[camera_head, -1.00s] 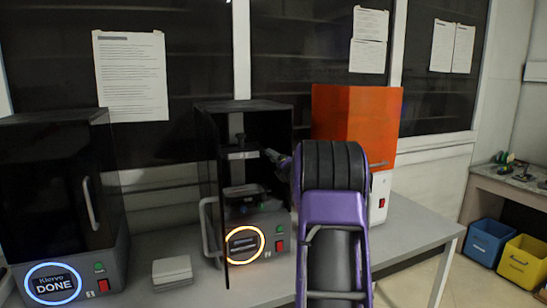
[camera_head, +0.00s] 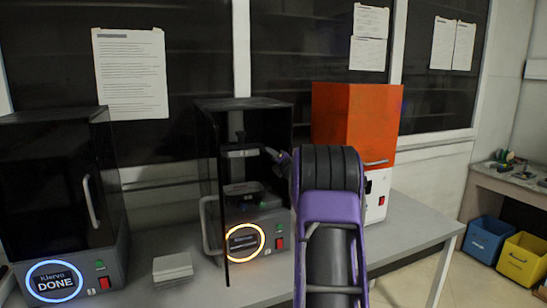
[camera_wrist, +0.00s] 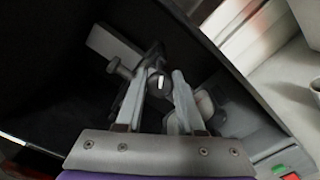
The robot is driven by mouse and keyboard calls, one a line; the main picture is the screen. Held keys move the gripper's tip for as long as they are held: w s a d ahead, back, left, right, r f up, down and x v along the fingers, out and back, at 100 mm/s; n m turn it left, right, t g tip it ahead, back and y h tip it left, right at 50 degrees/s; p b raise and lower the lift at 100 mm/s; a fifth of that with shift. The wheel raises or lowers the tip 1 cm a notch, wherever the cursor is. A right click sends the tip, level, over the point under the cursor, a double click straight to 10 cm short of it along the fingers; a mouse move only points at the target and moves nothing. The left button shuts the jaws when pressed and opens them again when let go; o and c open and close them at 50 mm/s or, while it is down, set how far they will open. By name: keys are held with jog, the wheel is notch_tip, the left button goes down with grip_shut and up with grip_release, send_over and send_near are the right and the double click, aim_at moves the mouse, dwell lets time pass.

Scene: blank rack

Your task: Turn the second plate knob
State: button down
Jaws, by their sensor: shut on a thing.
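The middle machine (camera_head: 246,106) is a black-topped printer with its front open. A pale plate arm (camera_head: 238,154) shows inside it, above a dark tray (camera_head: 244,190). In the wrist view, a dark round knob (camera_wrist: 157,83) with a small white mark sits at the end of the pale bar (camera_wrist: 108,46). My gripper (camera_wrist: 160,77) has one finger on each side of the knob and is shut on it. In the head view, my gripper (camera_head: 272,154) reaches the plate arm from the right; its fingertips are small and the knob is hard to make out there.
A closed black machine (camera_head: 50,160) reading DONE stands on the left. An orange-covered machine (camera_head: 355,120) stands right, partly behind my arm.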

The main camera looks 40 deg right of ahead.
dwell(0.3)
jog(key=m, duration=0.5)
jog(key=shift+m, duration=0.3)
jog(key=m+p, duration=0.2)
jog(key=m, duration=0.4)
jog(key=shift+r+p, duration=0.1)
jog(key=shift+p, duration=0.2)
jog(key=m+p, duration=0.2)
jog(key=m, duration=1)
jog(key=c, duration=0.5)
grip_release()
jog(key=shift+c, duration=0.2)
jog(key=shift+s, duration=0.15)
